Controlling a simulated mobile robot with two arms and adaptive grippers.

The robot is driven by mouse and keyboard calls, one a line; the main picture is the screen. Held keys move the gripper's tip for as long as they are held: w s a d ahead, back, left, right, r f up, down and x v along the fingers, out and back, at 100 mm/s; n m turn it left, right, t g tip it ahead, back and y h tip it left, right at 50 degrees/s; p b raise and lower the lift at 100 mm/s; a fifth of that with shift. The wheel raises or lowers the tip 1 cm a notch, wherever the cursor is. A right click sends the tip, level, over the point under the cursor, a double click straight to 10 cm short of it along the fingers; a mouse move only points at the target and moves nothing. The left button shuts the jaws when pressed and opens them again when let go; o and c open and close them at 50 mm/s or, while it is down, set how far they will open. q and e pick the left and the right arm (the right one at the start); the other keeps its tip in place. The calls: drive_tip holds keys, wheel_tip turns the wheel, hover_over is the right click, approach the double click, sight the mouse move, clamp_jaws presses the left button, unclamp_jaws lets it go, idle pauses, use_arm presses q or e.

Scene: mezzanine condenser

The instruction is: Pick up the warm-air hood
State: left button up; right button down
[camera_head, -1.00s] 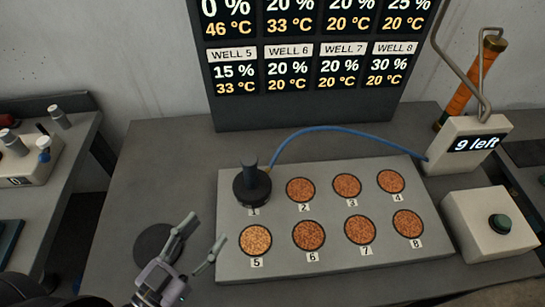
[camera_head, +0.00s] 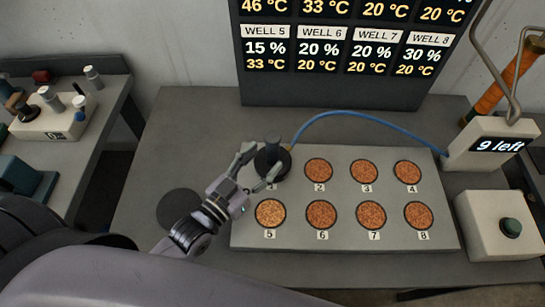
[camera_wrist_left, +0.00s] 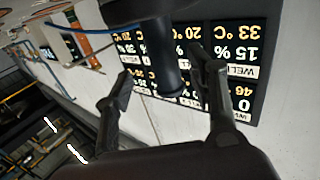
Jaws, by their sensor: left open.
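The warm-air hood (camera_head: 272,161) is a black round cap with an upright dark handle, sitting over well 1 of the grey well plate (camera_head: 345,239). A blue hose (camera_head: 370,120) runs from it to the right. My left gripper (camera_head: 262,162) is open at the hood, with one finger to its left and the other at its front. In the left wrist view, the dark handle (camera_wrist_left: 170,72) stands between the two open fingers (camera_wrist_left: 165,82), with a gap visible on each side. My right gripper is not in view.
The other wells hold orange-brown grains. A display panel (camera_head: 340,90) stands behind. A box reading "9 left" (camera_head: 490,146) and a box with a green button (camera_head: 490,238) are at right. A dark disc (camera_head: 183,209) lies left of the plate.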

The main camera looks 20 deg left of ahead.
sight(268, 151)
use_arm(q)
drive_tip(key=p+x, duration=0.1)
drive_tip(key=x, duration=0.3)
drive_tip(key=shift+w+a+r+p, duration=0.1)
drive_tip(key=shift+w+a+p, duration=0.05)
drive_tip(key=shift+w+p, duration=0.25)
drive_tip(key=shift+w, duration=0.2)
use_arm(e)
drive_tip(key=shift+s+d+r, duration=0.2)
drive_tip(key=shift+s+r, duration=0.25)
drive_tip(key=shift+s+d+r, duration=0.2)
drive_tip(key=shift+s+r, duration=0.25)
use_arm(q)
drive_tip(key=shift+s, duration=0.1)
drive_tip(key=c, duration=0.6)
clamp_jaws()
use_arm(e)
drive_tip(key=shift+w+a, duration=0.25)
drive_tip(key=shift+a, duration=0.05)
